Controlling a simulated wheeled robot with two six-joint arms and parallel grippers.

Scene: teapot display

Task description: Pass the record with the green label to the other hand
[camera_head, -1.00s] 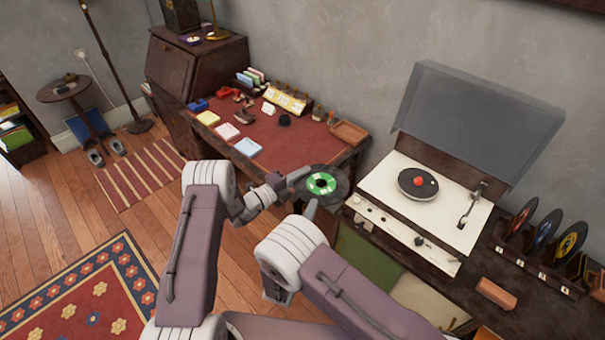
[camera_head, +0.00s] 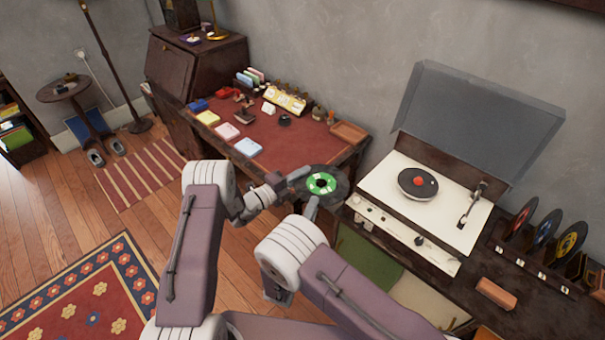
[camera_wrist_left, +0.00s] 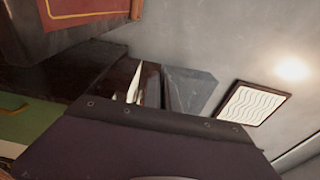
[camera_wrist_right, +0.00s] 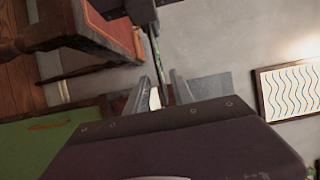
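The black record with the green label (camera_head: 322,183) is held in the air past the front edge of the desk, label facing up toward my head camera. My left gripper (camera_head: 297,176) is shut on its left rim; in the left wrist view the fingertips are dark and hard to make out. My right gripper (camera_head: 310,206) is at the record's near, lower rim. In the right wrist view the record (camera_wrist_right: 155,50) shows nearly edge-on, reaching in between the right fingers (camera_wrist_right: 162,92). These fingers look apart, with a gap beside the record.
A record player (camera_head: 415,205) with its lid (camera_head: 475,120) raised stands at right, a dark disc on it. Several records (camera_head: 545,230) stand in a rack at far right. The red-topped desk (camera_head: 290,150) behind holds small items. A small box (camera_head: 496,293) lies at front right.

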